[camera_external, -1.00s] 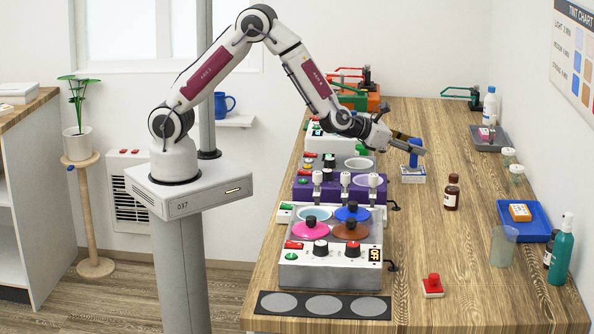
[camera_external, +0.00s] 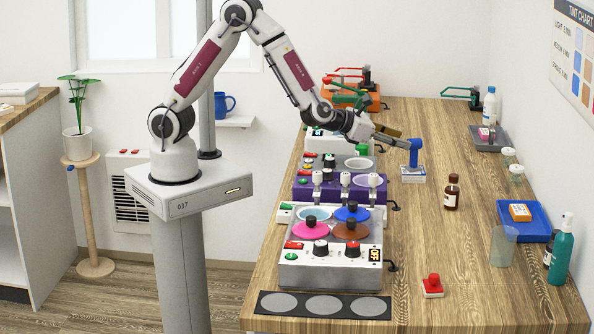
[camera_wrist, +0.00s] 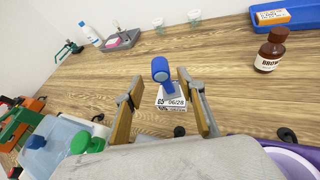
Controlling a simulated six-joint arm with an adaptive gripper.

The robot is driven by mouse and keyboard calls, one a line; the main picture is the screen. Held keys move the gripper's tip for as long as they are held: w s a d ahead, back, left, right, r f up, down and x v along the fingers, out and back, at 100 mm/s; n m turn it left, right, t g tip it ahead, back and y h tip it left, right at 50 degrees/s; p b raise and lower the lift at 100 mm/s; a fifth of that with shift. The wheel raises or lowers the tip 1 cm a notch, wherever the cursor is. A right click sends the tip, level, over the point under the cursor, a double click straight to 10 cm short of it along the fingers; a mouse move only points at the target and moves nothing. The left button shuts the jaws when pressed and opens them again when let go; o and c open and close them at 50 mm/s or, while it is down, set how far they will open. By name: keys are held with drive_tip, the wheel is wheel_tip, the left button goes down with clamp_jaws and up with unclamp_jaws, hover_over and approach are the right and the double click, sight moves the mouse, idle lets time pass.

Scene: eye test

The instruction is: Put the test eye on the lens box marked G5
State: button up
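The blue test eye (camera_external: 414,158), a stem with a round head, stands upright on a small white lens box (camera_external: 412,179). In the wrist view the test eye (camera_wrist: 161,70) appears to rest on the box (camera_wrist: 171,101), whose label reads G5 06/26. My gripper (camera_external: 397,138) is just left of the test eye in the external view. In the wrist view my gripper (camera_wrist: 160,82) is open. Its two tan-padded fingers are spread on either side of the test eye, with clear gaps and nothing held.
A brown bottle (camera_external: 452,192) stands right of the box. The purple unit (camera_external: 310,194) and a grey unit with coloured lids (camera_external: 330,272) stand along the left side. A blue tray (camera_external: 530,234) lies at the right. Bare table surrounds the box on the right and front.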

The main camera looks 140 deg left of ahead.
drive_tip(key=v, duration=0.6)
drive_tip(key=shift+d, duration=0.1)
idle(0.8)
drive_tip(key=w+d+r+m+t+h, duration=0.2)
drive_tip(key=w+d+r+m, duration=0.1)
drive_tip(key=d+m, duration=0.35)
drive_tip(key=w+d+r+m+t+h, duration=0.25)
drive_tip(key=w+d+m, duration=0.2)
drive_tip(key=d, duration=0.25)
drive_tip(key=s+d+r+m+t+h, duration=0.1)
drive_tip(key=d+r+m+h, duration=0.15)
drive_tip(key=d+m, duration=0.45)
drive_tip(key=s+d+r+m+t+h, duration=0.1)
drive_tip(key=d+r+m+h, duration=0.15)
drive_tip(key=d+m, duration=0.45)
drive_tip(key=s+d+f+m+g+h, duration=0.1)
drive_tip(key=s+d+m+g+h, duration=0.25)
drive_tip(key=s+d+m, duration=1.2)
drive_tip(key=s+f+m+g, duration=0.1)
drive_tip(key=s+f+m, duration=0.1)
drive_tip(key=s+m, duration=0.5)
drive_tip(key=s, duration=0.3)
drive_tip(key=shift+a+m+g, duration=0.2)
drive_tip(key=shift+m+g, duration=0.15)
drive_tip(key=shift+g, duration=0.05)
